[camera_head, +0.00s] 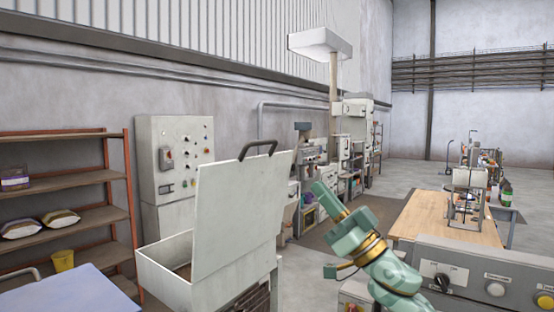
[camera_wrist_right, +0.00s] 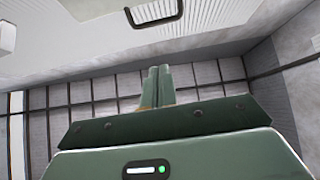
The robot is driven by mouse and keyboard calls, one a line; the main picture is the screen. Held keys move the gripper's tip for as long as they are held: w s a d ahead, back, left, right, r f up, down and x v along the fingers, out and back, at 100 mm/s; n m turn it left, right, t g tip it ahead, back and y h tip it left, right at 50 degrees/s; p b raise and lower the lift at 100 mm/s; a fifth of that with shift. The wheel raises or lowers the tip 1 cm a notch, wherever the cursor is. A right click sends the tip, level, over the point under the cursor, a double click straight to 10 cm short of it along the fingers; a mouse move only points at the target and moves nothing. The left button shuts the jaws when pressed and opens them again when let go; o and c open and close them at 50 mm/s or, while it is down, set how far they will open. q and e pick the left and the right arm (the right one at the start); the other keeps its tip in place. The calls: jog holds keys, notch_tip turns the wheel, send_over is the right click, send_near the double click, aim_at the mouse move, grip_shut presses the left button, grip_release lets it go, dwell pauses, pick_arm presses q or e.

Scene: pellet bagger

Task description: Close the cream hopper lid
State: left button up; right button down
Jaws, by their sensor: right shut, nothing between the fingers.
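The cream hopper (camera_head: 165,272) stands in the lower middle of the head view. Its cream lid (camera_head: 238,210) is open, raised steeply with a slight tilt. A dark handle (camera_head: 258,149) sits on the lid's top edge. My right gripper (camera_head: 318,188), green, is right of the lid and points up and left. It is shut and empty, apart from the lid in the picture. In the right wrist view its fingers (camera_wrist_right: 157,72) are together, and a dark handle (camera_wrist_right: 155,13) shows beyond them near the top edge. My left gripper is not in view.
A control panel (camera_head: 450,275) with knobs stands at the lower right, close to my right arm. A wooden-topped table (camera_head: 425,218) is behind it. A shelf rack (camera_head: 75,217) and a grey cabinet (camera_head: 150,180) stand left of and behind the hopper. A blue-grey surface (camera_head: 70,295) is at lower left.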

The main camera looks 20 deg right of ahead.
jog(key=w+a+f+p+x, duration=0.1)
jog(key=f+p+x, duration=0.1)
jog(key=x, duration=1.1)
jog(key=shift+w+p, duration=0.2)
jog(key=shift+p, duration=0.3)
jog(key=shift+a, duration=0.1)
